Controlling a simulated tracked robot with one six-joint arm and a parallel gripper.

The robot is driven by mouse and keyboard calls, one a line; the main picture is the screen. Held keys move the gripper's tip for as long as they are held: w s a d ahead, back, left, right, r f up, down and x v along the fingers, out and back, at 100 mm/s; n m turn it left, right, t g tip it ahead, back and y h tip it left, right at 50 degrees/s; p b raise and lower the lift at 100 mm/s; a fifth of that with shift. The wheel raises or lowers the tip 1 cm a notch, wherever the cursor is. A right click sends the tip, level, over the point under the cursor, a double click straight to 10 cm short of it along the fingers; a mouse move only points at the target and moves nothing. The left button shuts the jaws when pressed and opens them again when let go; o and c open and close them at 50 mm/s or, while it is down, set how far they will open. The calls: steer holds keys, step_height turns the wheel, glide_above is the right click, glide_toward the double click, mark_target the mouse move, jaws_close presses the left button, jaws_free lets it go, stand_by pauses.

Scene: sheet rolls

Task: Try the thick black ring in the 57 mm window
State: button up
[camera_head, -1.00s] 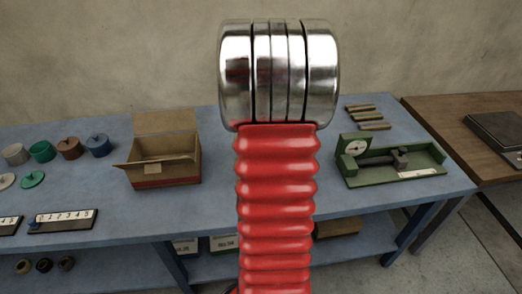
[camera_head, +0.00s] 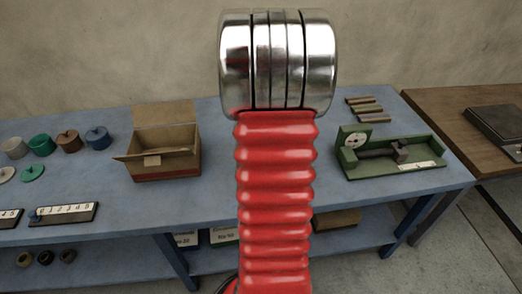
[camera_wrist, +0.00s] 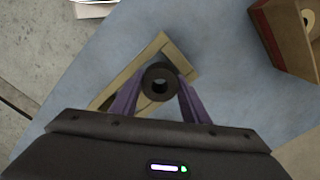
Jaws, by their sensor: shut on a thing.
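In the wrist view, my gripper (camera_wrist: 159,95) is shut on a thick black ring (camera_wrist: 149,82) with a round central hole. The ring is held between the two purple fingers, above the blue bench. A tan angled piece (camera_wrist: 160,44) lies beyond it, partly hidden by the ring and fingers. I cannot make out a 57 mm marking or a window on it, nor whether the ring touches it. In the head view my own red arm covers the middle of the bench, and the gripper and ring do not show.
The blue bench (camera_head: 95,160) carries an open cardboard box (camera_head: 167,165), also in the wrist view (camera_wrist: 275,35). A green dial fixture (camera_head: 420,168) and wooden strips (camera_head: 368,108) are at right. Coloured pots (camera_head: 69,141) and a numbered rail (camera_head: 68,213) are at left. Several things sit on the lower shelf.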

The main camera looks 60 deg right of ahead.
steer(key=shift+f, duration=0.45)
stand_by(1.3)
steer(key=o, duration=1.2)
steer(key=shift+c, duration=0.2)
steer(key=shift+o, duration=0.3)
steer(key=o, duration=0.4)
steer(key=shift+r, duration=0.15)
steer(key=shift+r, duration=3.4)
steer(key=shift+s, duration=0.1)
